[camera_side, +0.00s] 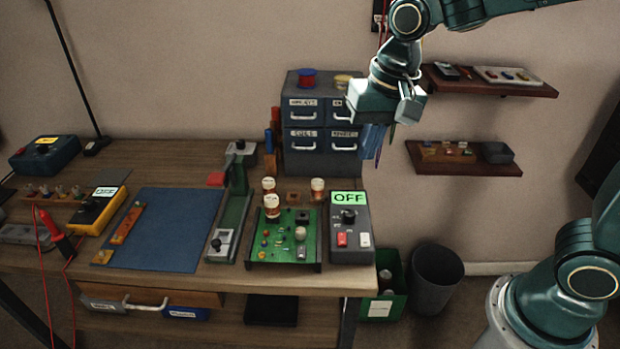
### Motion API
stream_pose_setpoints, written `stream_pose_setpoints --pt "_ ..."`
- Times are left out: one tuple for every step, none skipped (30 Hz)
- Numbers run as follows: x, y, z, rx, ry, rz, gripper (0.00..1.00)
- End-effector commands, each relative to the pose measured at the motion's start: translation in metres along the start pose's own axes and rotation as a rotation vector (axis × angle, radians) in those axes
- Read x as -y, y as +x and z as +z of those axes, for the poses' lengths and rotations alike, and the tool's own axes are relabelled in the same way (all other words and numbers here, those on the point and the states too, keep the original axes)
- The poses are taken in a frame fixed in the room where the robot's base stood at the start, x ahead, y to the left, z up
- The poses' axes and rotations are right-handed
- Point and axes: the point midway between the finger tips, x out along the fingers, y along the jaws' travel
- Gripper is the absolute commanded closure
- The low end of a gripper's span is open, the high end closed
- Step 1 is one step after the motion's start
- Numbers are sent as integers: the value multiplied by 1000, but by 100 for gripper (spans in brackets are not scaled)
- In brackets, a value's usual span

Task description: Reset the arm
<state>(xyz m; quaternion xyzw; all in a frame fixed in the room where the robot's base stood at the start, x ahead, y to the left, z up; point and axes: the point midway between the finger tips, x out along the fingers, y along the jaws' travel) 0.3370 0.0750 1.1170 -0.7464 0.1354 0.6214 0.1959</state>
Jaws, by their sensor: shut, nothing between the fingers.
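My gripper (376,142) hangs at the upper right, in front of the right side of the drawer cabinet and above the back right of the workbench. Its blue fingers point down, are shut and hold nothing. My gripper is well above the grey control box (352,250), which has a green "OFF" display, a dark knob, and a red and a white button.
A drawer cabinet (305,160) stands at the bench's back right. A blue mat (167,229) and a yellow meter (99,210) lie to the left. Wall shelves (486,88) are right of my gripper. A dark bin (436,279) stands on the floor.

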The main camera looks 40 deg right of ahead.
Motion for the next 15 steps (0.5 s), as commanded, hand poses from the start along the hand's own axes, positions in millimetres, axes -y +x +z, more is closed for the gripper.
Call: stream_pose_setpoints --pt "-10 -9 4 -18 -21 -10 100" --pt "-14 -13 6 -27 -38 -15 100" --pt "-21 -18 10 -38 -59 -21 100" --pt "-26 -22 12 -48 -73 -25 100" --pt "-31 -25 15 -56 -89 -28 100" --pt "-37 -30 19 -69 -110 -33 100" --pt "-42 -32 22 -78 -126 -36 100" --pt "-47 -36 24 -87 -141 -39 100" --pt "-53 -39 29 -100 -162 -42 100" --pt "-58 -42 32 -110 -178 -45 100" --pt "-62 -44 35 -119 -194 -46 100" --pt "-68 -47 39 -133 -215 -48 100" --pt "-73 -49 43 -143 -230 -50 100" --pt "-77 -51 46 -153 -246 -51 100" --pt "-83 -53 51 -167 -267 -52 100"
